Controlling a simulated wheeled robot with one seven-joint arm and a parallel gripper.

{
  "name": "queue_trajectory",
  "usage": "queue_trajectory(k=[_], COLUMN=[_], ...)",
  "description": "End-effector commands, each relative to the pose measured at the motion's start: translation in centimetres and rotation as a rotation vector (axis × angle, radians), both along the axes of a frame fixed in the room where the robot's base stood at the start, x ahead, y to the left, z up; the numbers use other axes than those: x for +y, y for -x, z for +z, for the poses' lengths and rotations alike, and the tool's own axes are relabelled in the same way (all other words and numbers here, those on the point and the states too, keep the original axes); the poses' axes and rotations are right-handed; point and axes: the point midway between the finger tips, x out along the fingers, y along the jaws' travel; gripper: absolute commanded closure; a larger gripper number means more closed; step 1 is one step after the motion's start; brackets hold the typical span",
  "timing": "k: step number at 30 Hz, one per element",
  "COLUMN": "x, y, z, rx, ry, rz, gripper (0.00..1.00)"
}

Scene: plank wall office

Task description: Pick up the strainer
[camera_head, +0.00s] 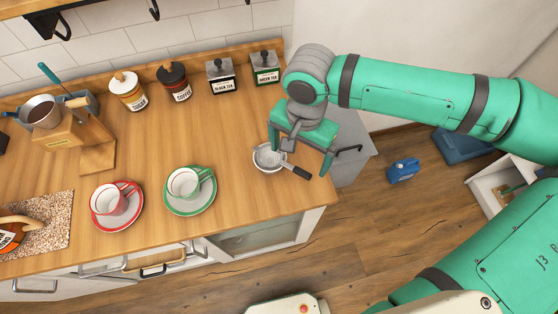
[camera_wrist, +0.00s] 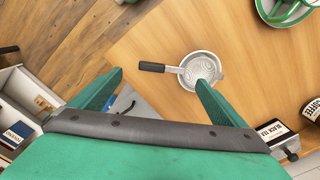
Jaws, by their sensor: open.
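The strainer (camera_head: 267,157) lies on the wooden counter near its right end. It has a round metal bowl and a black handle (camera_head: 301,173) that points to the lower right. In the wrist view the strainer (camera_wrist: 202,69) lies beyond my fingertips, with its black handle (camera_wrist: 152,67) pointing left. My gripper (camera_head: 300,163) is above the counter's right end, open and empty. I cannot tell the exact height of the fingertips over the counter.
A green-rimmed cup and saucer (camera_head: 190,190) and a red-rimmed set (camera_head: 117,204) stand to the left. Sugar (camera_head: 128,91), coffee (camera_head: 174,82) and two tea containers (camera_head: 220,76) line the back. A wooden stand (camera_head: 78,137) is at far left. The counter's middle is clear.

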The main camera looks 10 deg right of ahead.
Motion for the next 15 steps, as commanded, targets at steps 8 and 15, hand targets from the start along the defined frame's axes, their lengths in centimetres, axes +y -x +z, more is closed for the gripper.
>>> queue_trajectory(k=[8, 15], x=[0.1, 0.5], y=[-0.1, -0.3], z=[-2.2, -5.3], rx=[0.001, 0.0], ry=[0.001, 0.0], rz=[0.001, 0.005], gripper=[0.05, 0.05])
